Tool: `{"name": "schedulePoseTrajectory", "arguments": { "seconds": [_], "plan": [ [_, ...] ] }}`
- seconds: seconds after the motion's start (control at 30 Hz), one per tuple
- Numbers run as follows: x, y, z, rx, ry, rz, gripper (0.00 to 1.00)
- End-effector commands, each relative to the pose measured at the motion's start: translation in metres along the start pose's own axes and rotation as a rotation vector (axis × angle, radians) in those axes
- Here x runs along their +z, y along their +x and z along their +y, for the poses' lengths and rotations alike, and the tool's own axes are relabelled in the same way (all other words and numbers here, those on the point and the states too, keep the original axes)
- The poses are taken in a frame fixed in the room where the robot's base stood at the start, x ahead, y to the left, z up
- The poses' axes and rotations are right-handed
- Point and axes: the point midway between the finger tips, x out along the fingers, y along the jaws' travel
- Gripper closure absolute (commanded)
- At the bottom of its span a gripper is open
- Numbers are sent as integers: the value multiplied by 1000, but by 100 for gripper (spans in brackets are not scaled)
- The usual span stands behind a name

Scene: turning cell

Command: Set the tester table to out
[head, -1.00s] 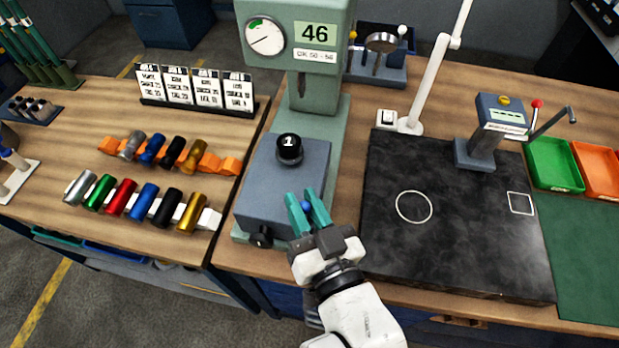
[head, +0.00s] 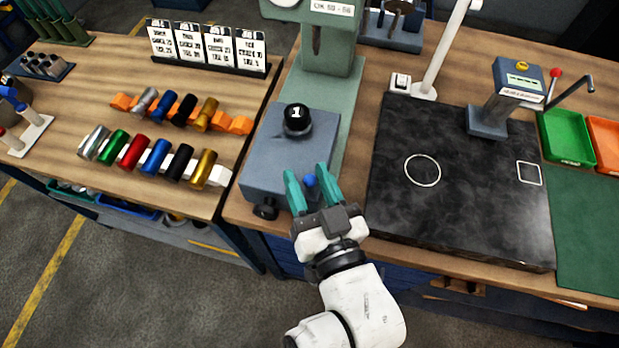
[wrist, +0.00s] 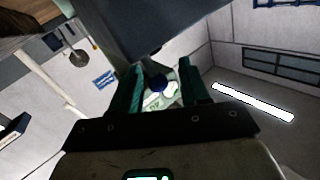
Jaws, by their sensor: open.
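The green tester (head: 332,60) stands on the bench, its top cut off in the head view. Its grey table (head: 285,150) sits on the tester's base and carries a black ball marked 1 (head: 297,118). A black knob (head: 265,208) is at the table's front left corner. A small blue ball (head: 310,181) shows at the table's front right; it also shows in the wrist view (wrist: 157,87). My gripper (head: 306,176) is open, its teal fingers on either side of the blue ball. I cannot tell whether they touch it.
A black stone slab (head: 460,215) with a test stand (head: 495,105) lies to the right. Racks of coloured cylinders (head: 155,155) and a row of cards (head: 207,48) are on the left bench. A lamp post (head: 440,50) stands behind the slab.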

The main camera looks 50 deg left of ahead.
Motion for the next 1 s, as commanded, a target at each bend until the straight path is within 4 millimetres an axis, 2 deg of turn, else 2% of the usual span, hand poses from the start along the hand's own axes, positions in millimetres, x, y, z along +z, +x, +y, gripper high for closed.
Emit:
{"name": "schedulePoseTrajectory", "arguments": {
  "seconds": [0.17, 0.6, 0.8, 1.0],
  "plan": [
    [1, -9, 1, 1, 0, 1, 55],
    [2, -88, 0, 0, 0, -2, 55],
    [1, -105, 0, 0, 0, -2, 55],
    [0, -109, 0, 0, 0, 0, 55]
  ]
}}
